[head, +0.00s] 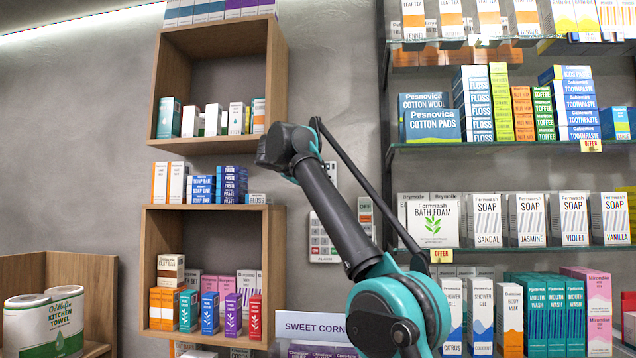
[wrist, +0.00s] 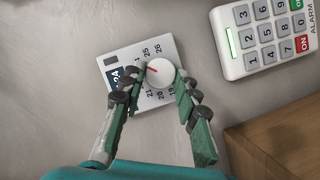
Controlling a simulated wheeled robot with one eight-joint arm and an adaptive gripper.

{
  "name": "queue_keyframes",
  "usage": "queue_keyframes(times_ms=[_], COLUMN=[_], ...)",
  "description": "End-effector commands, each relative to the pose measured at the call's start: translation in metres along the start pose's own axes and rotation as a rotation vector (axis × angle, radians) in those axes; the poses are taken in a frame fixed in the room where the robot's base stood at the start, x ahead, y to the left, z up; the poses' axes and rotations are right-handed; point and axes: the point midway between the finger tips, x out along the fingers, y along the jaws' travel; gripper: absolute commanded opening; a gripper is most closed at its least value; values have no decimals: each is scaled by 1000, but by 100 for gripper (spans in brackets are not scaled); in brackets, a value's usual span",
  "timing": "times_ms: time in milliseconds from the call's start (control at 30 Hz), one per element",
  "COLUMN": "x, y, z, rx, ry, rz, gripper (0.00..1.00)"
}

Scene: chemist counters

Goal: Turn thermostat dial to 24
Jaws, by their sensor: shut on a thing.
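The thermostat (wrist: 126,54) is a white wall panel with printed numbers and a dark display partly covered by a finger; the display seems to read 24, though small. Its round white dial (wrist: 160,73) has a red mark on its left side in the wrist view, near the display. My gripper (wrist: 160,92) has a finger on each side of the dial, closed on it. In the head view a white panel edge (head: 331,171) shows behind my arm; the dial and fingers are hidden there.
A white alarm keypad (wrist: 264,38) is mounted beside the thermostat, below it in the head view (head: 322,240). A wooden shelf box (wrist: 275,135) juts from the wall close by. Stocked glass shelves (head: 500,145) stand to the right.

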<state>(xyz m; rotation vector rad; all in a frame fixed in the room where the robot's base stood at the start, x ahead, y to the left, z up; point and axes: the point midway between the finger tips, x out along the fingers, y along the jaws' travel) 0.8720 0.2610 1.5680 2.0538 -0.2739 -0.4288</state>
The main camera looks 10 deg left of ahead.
Motion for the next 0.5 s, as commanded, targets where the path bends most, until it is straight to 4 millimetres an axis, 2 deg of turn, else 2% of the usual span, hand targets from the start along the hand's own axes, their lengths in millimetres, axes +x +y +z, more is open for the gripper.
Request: queue_keyframes(times_ms=[433, 467, 500], x=[0, 0, 0], y=[-1, -1, -1], z=[1, 1, 1], rx=[9, 9, 9], ry=[-5, -5, -4], rz=[-6, -6, -6], gripper=[2, 34, 39])
